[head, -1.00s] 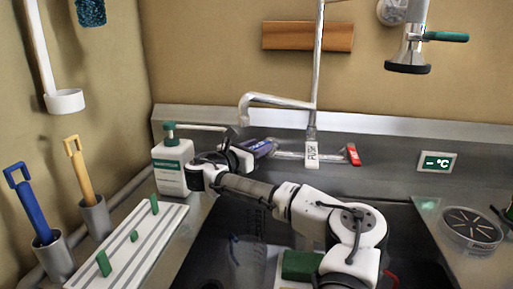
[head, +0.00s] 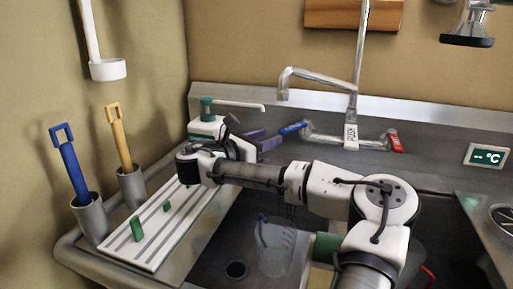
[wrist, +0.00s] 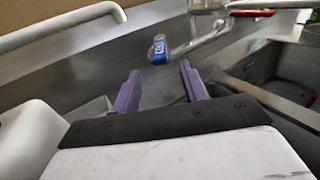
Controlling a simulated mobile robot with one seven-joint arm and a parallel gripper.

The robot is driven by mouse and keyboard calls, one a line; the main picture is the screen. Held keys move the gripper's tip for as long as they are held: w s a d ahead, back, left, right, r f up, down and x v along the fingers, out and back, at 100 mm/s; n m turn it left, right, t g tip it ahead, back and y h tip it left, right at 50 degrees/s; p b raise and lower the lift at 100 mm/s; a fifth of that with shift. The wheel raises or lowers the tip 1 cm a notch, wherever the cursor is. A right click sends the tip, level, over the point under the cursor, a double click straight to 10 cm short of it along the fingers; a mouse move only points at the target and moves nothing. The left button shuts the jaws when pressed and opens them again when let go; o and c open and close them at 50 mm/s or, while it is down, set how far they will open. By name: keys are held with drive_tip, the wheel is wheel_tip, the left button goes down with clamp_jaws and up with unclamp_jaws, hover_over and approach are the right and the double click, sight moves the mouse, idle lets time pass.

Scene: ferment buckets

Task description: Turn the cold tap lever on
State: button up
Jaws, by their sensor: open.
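The cold tap lever is the blue lever (head: 292,128) on the left end of the tap body (head: 345,138). In the wrist view the blue lever (wrist: 159,49) lies ahead of my gripper, in line with the gap between its fingers. My gripper (wrist: 159,80) is open and empty, with its two purple fingers apart from the lever. In the head view my gripper (head: 266,141) is left of the blue lever, above the back rim of the sink. The red lever (head: 396,142) is on the tap's right end; it also shows in the wrist view (wrist: 252,12).
A pump bottle (head: 207,122) stands behind my wrist, its long spout reaching right. The tap's spout (head: 315,76) arches above the blue lever. A clear jug (head: 273,248) stands in the sink. A ribbed drainboard (head: 160,228) and two brush holders (head: 90,212) are at left.

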drive_tip(key=shift+b+v, duration=0.65)
drive_tip(key=shift+v, duration=0.8)
drive_tip(key=shift+c, duration=0.2)
